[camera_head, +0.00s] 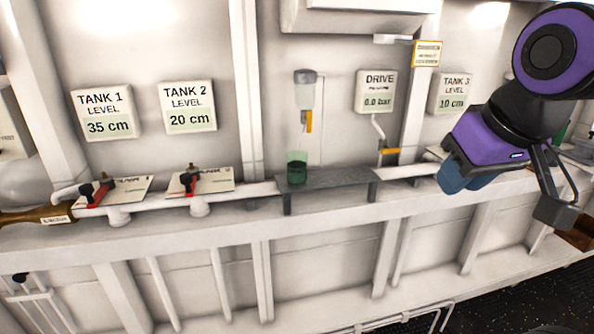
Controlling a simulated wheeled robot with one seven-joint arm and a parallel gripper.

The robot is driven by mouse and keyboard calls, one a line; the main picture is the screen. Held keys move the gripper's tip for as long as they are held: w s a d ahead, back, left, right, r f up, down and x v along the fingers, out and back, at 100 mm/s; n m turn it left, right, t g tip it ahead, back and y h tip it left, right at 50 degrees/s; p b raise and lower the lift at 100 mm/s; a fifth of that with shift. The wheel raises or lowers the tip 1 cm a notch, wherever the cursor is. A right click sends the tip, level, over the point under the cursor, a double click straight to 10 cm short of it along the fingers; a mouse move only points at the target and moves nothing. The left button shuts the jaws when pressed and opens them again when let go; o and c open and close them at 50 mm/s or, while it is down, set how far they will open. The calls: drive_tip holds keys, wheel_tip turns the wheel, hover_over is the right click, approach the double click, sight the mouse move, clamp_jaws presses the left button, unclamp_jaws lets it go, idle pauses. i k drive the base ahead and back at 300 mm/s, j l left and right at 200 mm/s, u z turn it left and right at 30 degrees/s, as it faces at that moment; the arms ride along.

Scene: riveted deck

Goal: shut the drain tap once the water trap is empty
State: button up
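The water trap (305,92) hangs on the back wall, with a grey cap and a cloudy, translucent bowl. Whether water is in the bowl is too small to tell. The drain tap's orange handle (309,121) is under the bowl and points straight down. A green translucent cup (297,168) stands below it on a grey shelf (333,180), with dark green at its bottom. My gripper (555,208) is at the far right, well away from the trap and touching nothing that I can see. Its finger gap is not clear from this side.
White pipes with two red-handled valves (97,191) (190,180) run along the ledge at left. A DRIVE gauge (377,91) reads 0.0 bar, with an orange-handled valve (389,152) below it. Tank level signs (102,111) hang on the wall. Wall ribs stand out between them.

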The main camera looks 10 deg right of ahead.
sight(309, 118)
drive_tip(key=i+z, duration=0.1)
drive_tip(key=z, duration=0.25)
drive_tip(key=i+z, duration=0.15)
drive_tip(key=z, duration=0.2)
drive_tip(key=i+j+z, duration=0.1)
drive_tip(key=z, duration=0.25)
